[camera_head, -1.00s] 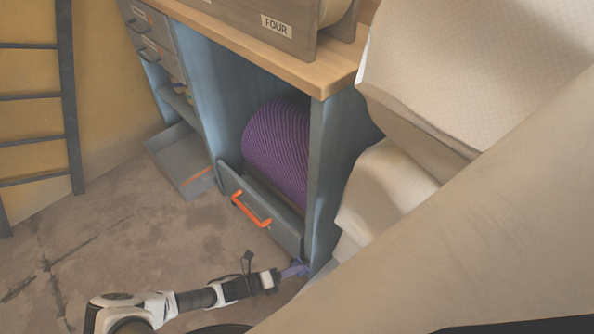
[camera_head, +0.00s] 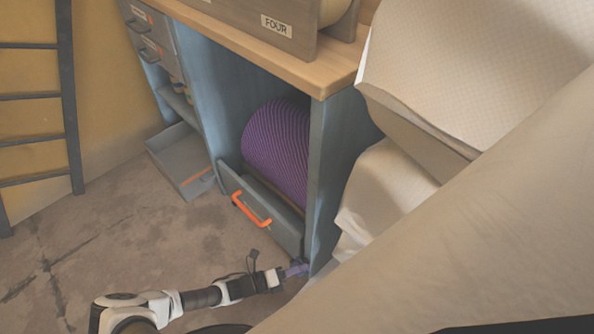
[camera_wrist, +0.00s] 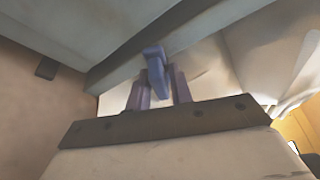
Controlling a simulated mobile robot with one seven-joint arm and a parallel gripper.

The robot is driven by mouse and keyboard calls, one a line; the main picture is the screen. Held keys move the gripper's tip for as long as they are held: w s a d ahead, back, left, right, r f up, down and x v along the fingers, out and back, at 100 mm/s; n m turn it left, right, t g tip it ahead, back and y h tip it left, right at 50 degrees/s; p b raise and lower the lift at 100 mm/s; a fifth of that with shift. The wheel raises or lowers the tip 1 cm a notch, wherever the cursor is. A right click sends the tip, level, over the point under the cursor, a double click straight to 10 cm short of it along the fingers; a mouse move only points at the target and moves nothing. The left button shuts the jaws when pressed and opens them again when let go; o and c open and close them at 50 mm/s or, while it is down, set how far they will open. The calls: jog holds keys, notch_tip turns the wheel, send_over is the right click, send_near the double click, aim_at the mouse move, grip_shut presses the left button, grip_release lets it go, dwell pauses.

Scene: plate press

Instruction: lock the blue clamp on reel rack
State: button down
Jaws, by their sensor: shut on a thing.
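The blue clamp (camera_head: 298,268) is a small blue-violet part at the foot of the cabinet's right side panel, low near the floor. In the wrist view its lever (camera_wrist: 155,66) stands between the fingers, under a grey-blue panel edge. My gripper (camera_head: 286,271) reaches it from the left in the head view. In the wrist view my gripper (camera_wrist: 160,88) is shut on the clamp lever, with one finger on each side. The clamp's base is mostly hidden, and I cannot tell whether it is locked.
A purple ribbed reel (camera_head: 277,150) sits in the cabinet bay behind a tilted grey front with an orange handle (camera_head: 251,209). Pale padded sheets (camera_head: 440,75) crowd the right. An open low drawer (camera_head: 182,160) stands at left. The floor (camera_head: 140,240) left of my arm is clear.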

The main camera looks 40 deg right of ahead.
jog(key=shift+r, duration=0.1)
jog(key=shift+m+t+y+p, duration=0.3)
jog(key=shift+m+y+p, duration=0.1)
jog(key=shift+m+p, duration=0.5)
jog(key=m+t+y+p, duration=0.1)
jog(key=m+p, duration=0.2)
jog(key=shift+t, duration=0.4)
jog(key=m+t+p, duration=0.1)
jog(key=m, duration=0.1)
jog(key=shift+m+y, duration=0.3)
jog(key=shift+m+t+p, duration=0.8)
jog(key=shift+m+t, duration=0.2)
jog(key=shift+m, duration=0.1)
jog(key=c, duration=1.4)
grip_release()
jog(key=shift+c, duration=0.2)
